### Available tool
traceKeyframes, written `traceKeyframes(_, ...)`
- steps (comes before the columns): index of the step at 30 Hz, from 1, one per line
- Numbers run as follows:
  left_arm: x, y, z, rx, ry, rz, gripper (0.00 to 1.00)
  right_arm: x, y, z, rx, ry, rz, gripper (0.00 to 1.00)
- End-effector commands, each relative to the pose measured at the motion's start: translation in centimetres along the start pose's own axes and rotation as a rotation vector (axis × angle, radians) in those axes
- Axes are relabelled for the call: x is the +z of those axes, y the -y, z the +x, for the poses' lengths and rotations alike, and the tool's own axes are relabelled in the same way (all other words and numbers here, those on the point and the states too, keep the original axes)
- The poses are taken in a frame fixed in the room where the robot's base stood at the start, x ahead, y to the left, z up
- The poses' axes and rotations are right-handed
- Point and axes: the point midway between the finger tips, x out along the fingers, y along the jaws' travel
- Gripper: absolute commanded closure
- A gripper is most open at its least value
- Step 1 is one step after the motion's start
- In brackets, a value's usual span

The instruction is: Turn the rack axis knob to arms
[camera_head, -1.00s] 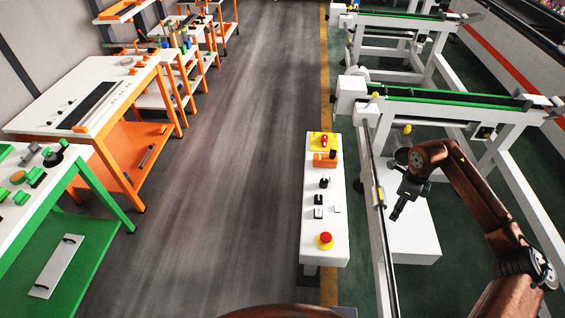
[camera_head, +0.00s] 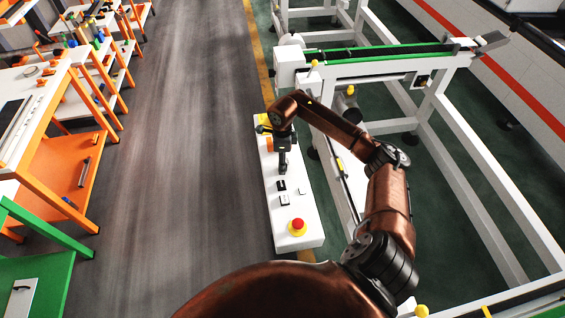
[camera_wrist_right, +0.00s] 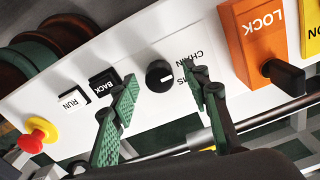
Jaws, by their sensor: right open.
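The rack axis knob (camera_wrist_right: 160,76) is a round black knob with a white mark on the white control panel (camera_wrist_right: 215,50). In the right wrist view its white mark points right, toward the printed labels; CHAIN is readable, and the label beside it is partly covered by a finger. My right gripper (camera_wrist_right: 161,79) is open, with its green-padded fingertips on either side of the knob in that view; I cannot tell whether they touch it. In the head view the right gripper (camera_head: 283,165) hangs over the panel and hides the knob. My left gripper is not in view.
An orange LOCK block (camera_wrist_right: 250,40) with a black lever (camera_wrist_right: 283,77) stands beside the knob. The BACK switch (camera_wrist_right: 104,84), RUN switch (camera_wrist_right: 73,97) and red emergency button (camera_wrist_right: 37,134) lie on the other side. A white rack frame (camera_head: 425,100) stands right of the panel.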

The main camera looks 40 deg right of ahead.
Motion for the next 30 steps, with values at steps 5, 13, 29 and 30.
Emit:
traceKeyframes(5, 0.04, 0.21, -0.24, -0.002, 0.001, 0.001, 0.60, -0.17, 0.00, 1.10, 0.001, -0.001, 0.002, 0.57)
traceKeyframes(13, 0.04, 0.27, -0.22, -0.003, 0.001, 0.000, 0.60, -0.30, 0.01, 1.24, 0.000, -0.001, 0.004, 0.58)
traceKeyframes(29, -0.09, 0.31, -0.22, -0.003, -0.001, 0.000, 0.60, -0.34, 0.00, 1.22, 0.000, -0.001, 0.004, 0.94)
traceKeyframes(30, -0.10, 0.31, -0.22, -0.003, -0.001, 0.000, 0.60, -0.34, 0.00, 1.22, 0.000, -0.001, 0.004, 0.97)
